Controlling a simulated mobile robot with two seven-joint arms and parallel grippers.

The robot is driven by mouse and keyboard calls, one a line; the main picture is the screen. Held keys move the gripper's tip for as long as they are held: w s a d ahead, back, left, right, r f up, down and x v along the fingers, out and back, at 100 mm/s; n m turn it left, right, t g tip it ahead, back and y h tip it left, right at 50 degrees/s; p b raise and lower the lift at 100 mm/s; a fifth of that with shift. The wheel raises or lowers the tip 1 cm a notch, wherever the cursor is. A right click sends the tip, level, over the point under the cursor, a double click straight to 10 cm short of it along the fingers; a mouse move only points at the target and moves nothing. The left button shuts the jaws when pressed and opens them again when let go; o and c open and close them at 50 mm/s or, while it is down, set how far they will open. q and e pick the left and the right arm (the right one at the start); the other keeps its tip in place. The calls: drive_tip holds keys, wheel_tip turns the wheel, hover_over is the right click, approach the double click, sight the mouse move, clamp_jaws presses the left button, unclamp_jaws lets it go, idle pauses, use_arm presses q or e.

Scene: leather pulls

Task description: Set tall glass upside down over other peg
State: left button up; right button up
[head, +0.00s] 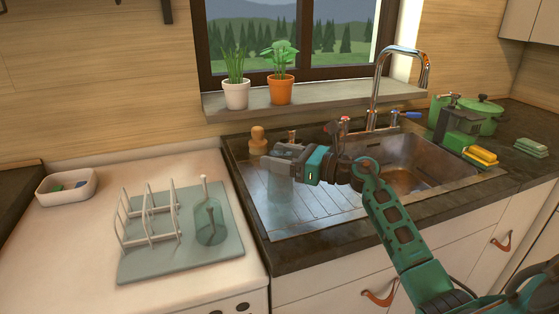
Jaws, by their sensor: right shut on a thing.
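A pale green drying mat (160,262) lies on the white counter at the left. It carries two pegs near its right side. The back peg (204,190) stands bare. A greenish clear glass (211,232) stands upside down over the front peg. My right gripper (272,161) is over the left part of the sink's drainboard, right of the mat. It is shut on what looks like the tall glass (283,192), a faint clear shape below the jaws; its edges and which way up it is are hard to tell. My left gripper is out of view.
A white wire plate rack (150,215) stands on the mat, left of the pegs. A wooden knobbed object (257,140) stands behind my gripper. A white dish (67,187) is at the far left. The tap (379,85) rises behind the sink, and two potted plants stand on the sill.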

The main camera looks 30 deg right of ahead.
drive_tip(key=shift+f, duration=0.25)
drive_tip(key=shift+f, duration=0.15)
drive_tip(key=o, duration=1.2)
drive_tip(key=shift+r, duration=0.25)
drive_tip(key=shift+b+v, duration=0.85)
drive_tip(key=shift+v, duration=5.15)
